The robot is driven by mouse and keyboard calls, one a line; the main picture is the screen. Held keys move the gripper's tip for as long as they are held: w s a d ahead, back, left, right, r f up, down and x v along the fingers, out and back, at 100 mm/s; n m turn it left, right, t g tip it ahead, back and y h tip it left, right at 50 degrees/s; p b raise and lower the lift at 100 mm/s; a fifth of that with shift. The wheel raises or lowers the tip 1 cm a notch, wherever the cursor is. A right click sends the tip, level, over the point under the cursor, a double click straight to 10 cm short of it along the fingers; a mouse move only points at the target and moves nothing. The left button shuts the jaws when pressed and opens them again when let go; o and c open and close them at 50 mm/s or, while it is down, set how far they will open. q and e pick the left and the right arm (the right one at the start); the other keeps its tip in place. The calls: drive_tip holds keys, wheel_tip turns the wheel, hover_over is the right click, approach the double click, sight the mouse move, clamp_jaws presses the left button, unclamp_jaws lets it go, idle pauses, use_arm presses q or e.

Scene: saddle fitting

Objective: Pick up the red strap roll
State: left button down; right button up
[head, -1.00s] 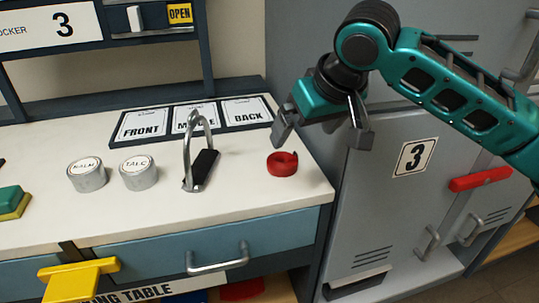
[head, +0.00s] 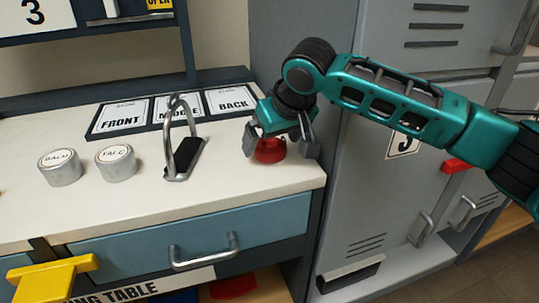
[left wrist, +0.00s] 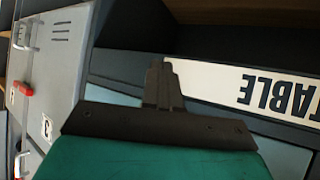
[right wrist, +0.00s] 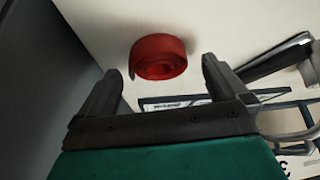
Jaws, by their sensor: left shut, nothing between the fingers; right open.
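The red strap roll (head: 270,151) lies on the white table top near its right end. It also shows in the right wrist view (right wrist: 158,57), beyond the fingertips and roughly between them. My right gripper (head: 281,150) is open above and around the roll, one finger to each side; I cannot tell whether a finger touches it. In the right wrist view the open fingers (right wrist: 166,75) have nothing between them at their base. My left gripper (left wrist: 160,72) shows only in the left wrist view; it is shut and empty, with a drawer front and the table label beyond it.
A metal stirrup (head: 183,150) with a black tread stands left of the roll. Two round tins, balm (head: 59,167) and talc (head: 116,162), sit further left. A FRONT, MIDDLE, BACK board (head: 120,120) lies behind. A grey locker (head: 375,200) rises just right of the table.

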drive_tip(key=shift+x, duration=0.75)
drive_tip(key=shift+c, duration=0.4)
drive_tip(key=c, duration=1.1)
